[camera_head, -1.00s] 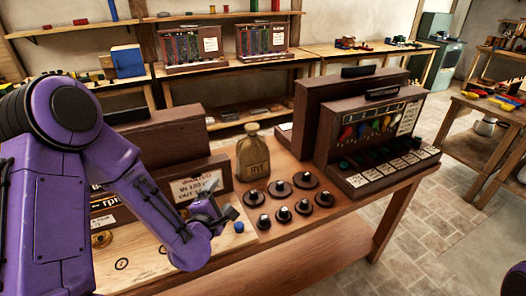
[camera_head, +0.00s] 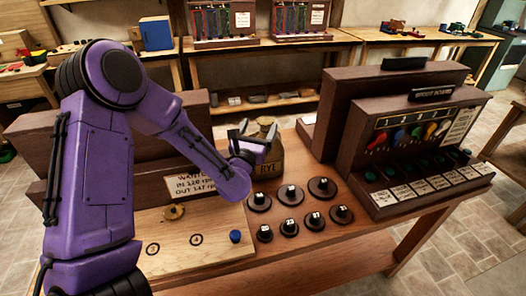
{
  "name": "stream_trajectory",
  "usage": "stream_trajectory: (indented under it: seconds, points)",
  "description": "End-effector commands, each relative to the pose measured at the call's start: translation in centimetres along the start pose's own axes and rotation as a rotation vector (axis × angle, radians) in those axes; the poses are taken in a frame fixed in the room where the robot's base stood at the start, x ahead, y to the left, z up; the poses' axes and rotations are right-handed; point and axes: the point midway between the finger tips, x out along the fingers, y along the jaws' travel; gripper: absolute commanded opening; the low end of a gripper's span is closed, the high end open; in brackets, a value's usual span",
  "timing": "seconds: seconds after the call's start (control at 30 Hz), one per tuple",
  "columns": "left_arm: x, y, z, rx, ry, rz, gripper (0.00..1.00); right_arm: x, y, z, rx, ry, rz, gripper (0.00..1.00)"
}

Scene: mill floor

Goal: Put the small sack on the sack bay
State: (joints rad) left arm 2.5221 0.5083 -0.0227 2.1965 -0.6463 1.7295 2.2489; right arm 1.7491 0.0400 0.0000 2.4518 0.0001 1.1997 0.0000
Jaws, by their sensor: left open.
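The small sack (camera_head: 270,165), brown and tied at the neck with "RYE" on its front, stands upright on the wooden table behind the black round weights. My left gripper (camera_head: 258,132) is open at the sack's neck and hides part of its upper left side. I cannot tell whether the fingers touch it. No sack bay can be made out for certain. My right gripper is out of view.
Several black knobbed weights (camera_head: 290,193) stand in front of the sack. A dark cabinet with coloured levers (camera_head: 405,140) is at right. A pale board (camera_head: 200,262) with a blue knob (camera_head: 235,236) lies at left. The table's front right is clear.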

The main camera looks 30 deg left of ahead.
Motion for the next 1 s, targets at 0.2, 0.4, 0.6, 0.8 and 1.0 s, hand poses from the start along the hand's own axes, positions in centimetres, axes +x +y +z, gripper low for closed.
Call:
stream_trajectory:
  seconds: [0.2,0.4,0.6,0.8,1.0]
  points:
    - [3.6,-0.1,-0.6,0.005,0.005,0.003,0.83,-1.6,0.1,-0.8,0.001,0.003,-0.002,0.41]
    - [3.8,0.0,-0.8,0.004,0.005,0.003,0.83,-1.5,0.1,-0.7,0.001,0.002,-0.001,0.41]
    - [3.8,0.0,-0.8,0.004,0.005,0.004,0.31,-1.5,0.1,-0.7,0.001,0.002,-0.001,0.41]
    - [3.7,0.0,-0.8,0.005,0.007,0.003,0.00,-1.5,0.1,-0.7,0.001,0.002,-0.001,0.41]
    - [3.8,0.0,-0.7,0.005,0.003,0.003,0.00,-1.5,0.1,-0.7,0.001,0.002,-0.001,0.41]
